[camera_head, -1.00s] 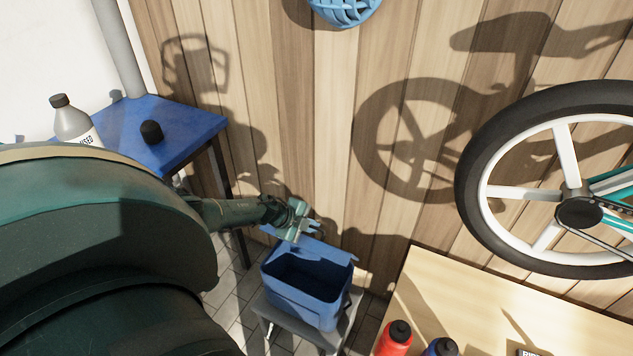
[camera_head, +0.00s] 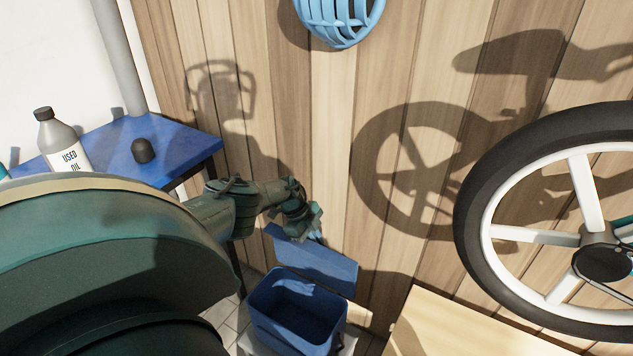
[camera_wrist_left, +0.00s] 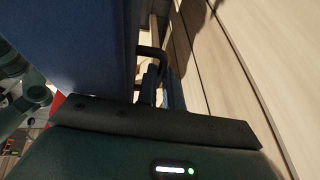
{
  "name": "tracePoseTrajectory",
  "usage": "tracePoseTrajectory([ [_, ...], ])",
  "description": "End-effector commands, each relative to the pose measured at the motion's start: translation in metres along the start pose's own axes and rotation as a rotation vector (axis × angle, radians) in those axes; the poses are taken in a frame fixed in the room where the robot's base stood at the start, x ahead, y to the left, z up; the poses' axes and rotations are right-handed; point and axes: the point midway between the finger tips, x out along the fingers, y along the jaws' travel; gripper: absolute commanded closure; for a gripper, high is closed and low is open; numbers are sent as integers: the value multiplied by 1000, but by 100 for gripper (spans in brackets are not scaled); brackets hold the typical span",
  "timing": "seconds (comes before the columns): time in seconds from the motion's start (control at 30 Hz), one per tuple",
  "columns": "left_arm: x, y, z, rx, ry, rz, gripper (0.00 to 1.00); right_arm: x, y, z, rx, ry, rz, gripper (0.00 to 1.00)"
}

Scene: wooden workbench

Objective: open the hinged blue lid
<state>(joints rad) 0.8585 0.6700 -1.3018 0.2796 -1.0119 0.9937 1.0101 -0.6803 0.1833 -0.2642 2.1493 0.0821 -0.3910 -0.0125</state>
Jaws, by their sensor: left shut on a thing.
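The blue bin (camera_head: 262,302) stands below my arm in the head view, its top uncovered and its dark inside showing. Its hinged blue lid (camera_head: 325,264) is raised at the bin's far side, tilted up toward the wall. My left gripper (camera_head: 313,228) is at the lid's upper edge and shut on it; the fingertips are partly hidden in the head view. In the left wrist view the lid (camera_wrist_left: 75,45) fills the upper left, beside the dark gripper fingers (camera_wrist_left: 150,85). My right gripper is not in view.
A wooden plank wall (camera_head: 335,130) rises close behind the lid. A blue table (camera_head: 185,150) with an oil bottle (camera_head: 62,140) and a black cap (camera_head: 143,150) is at left. A light wooden surface (camera_head: 450,325) and a bicycle wheel (camera_head: 480,215) are at right.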

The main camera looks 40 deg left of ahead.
Motion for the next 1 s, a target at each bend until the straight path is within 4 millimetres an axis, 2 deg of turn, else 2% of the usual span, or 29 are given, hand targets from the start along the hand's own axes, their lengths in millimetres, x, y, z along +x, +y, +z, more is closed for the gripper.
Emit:
tracePoseTrajectory([
  [0.4, 1, 1, 0, -1, 1, 5, 100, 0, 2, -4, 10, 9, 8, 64],
  [0.43, 1, 1, 0, -1, 1, 5, 89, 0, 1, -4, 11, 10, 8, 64],
  [0.5, 1, 1, 0, -1, 1, 5, 84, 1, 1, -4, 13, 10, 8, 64],
  [0.77, -1, 0, 0, -1, 1, 4, 82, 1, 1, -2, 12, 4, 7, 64],
  [0.87, -8, 0, -1, -1, 1, 4, 82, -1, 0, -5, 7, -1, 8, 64],
  [1.0, -31, -1, -2, -1, 0, 3, 82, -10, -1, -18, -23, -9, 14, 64],
])
